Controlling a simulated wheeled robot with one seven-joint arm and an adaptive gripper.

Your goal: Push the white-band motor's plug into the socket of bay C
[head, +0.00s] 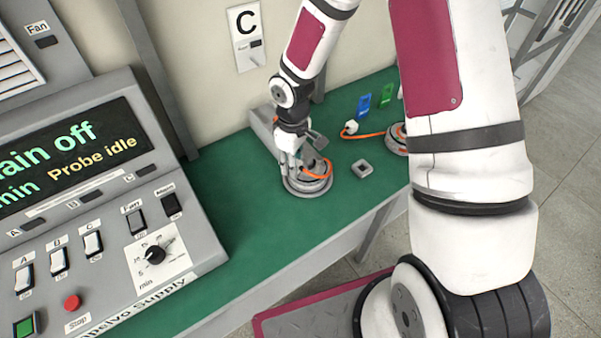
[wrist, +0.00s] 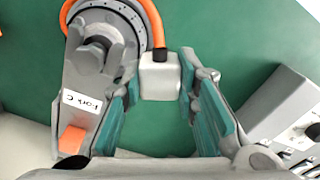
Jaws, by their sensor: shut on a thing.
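A round grey motor (head: 308,182) sits on the green bench, with its orange cable (head: 322,167) curved over it. In the wrist view the motor (wrist: 122,18) is at the top left, in a grey holder labelled "Fork C" (wrist: 85,85). My gripper (wrist: 160,72) is shut on a white plug (wrist: 160,83), held between the teal-padded fingertips. In the head view my gripper (head: 291,160) is over the left side of the motor. I cannot make out a white band, and no socket opening is clear.
A grey box (wrist: 290,105) stands right of my gripper in the wrist view. Sign C (head: 245,35) is on the wall.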

